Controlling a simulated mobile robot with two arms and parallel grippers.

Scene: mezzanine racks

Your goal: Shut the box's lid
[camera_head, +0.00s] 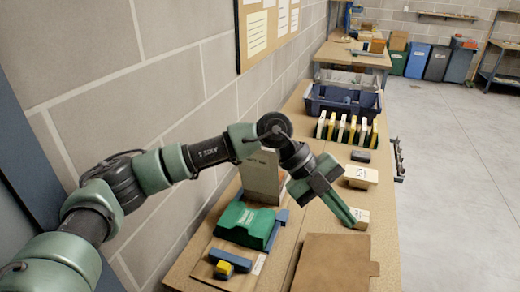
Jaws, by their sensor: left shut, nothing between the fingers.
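A dark blue box (343,103) stands far along the bench. A greyish, see-through panel (347,79) rises at its back edge and looks like a raised lid, but I cannot tell for certain. Some dark contents show inside the box. My left gripper (351,219) is shut and empty. It points down and to the right over the middle of the bench, well nearer to me than the blue box. Its fingertips are beside a small cream block (361,217); I cannot tell whether they touch it. My right gripper is not in view.
Several yellow, white and dark upright pieces (346,131) stand before the blue box. A labelled cream carton (360,177) and a dark block (360,156) lie nearer. A green device (246,225), an upright tan panel (261,180) and a flat brown board (333,265) occupy the near bench.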

